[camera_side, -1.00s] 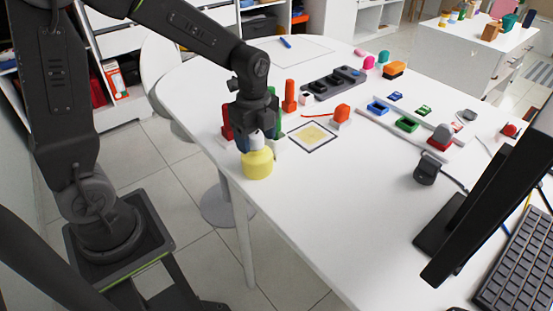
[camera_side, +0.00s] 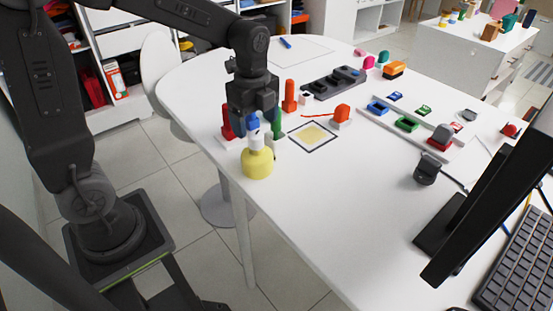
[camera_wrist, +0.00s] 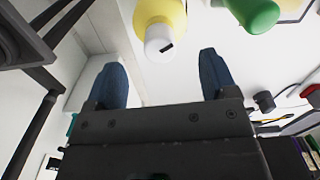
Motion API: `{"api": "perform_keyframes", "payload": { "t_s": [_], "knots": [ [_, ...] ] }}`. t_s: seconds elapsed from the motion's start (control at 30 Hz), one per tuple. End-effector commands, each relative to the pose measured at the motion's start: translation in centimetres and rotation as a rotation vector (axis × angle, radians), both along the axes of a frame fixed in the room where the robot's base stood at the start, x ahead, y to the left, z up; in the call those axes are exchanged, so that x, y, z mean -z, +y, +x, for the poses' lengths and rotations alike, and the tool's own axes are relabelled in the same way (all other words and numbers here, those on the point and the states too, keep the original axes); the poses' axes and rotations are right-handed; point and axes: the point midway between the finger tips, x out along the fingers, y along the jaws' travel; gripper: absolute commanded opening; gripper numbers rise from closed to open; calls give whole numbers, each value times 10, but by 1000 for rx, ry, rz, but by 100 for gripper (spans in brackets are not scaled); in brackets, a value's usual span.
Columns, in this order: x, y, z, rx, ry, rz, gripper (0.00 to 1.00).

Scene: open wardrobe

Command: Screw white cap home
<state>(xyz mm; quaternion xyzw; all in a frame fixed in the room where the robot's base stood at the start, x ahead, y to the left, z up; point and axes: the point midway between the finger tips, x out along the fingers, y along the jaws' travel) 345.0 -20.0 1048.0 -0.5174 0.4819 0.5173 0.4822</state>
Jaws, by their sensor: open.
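The yellow bottle (camera_side: 257,164) stands upright near the table's left edge in the side view. The white cap (camera_side: 256,140) sits on top of its neck; I cannot tell how tightly it is seated. My gripper (camera_side: 255,121) is above and close to the cap, fingers pointing down. In the wrist view, my gripper (camera_wrist: 160,58) is open, its two blue fingers wide apart with nothing held.
A green post (camera_side: 277,126) stands right beside the bottle, with a red post (camera_side: 227,123) to the left and an orange post (camera_side: 289,97) behind. A framed yellow square (camera_side: 313,134) lies to the right. The table front is clear.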

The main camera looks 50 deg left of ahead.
Motion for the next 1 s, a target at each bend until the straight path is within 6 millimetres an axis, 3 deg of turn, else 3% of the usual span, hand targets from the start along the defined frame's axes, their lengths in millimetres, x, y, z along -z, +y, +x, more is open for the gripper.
{"api": "perform_keyframes", "payload": {
  "t_s": [0.4, 0.83, 1.0],
  "knots": [
    [-31, 0, 0, 0, -2, 0, 78],
    [-36, 0, -1, -7, -3, 0, 78],
    [-49, -5, -18, -171, -62, -1, 78]
  ]
}}
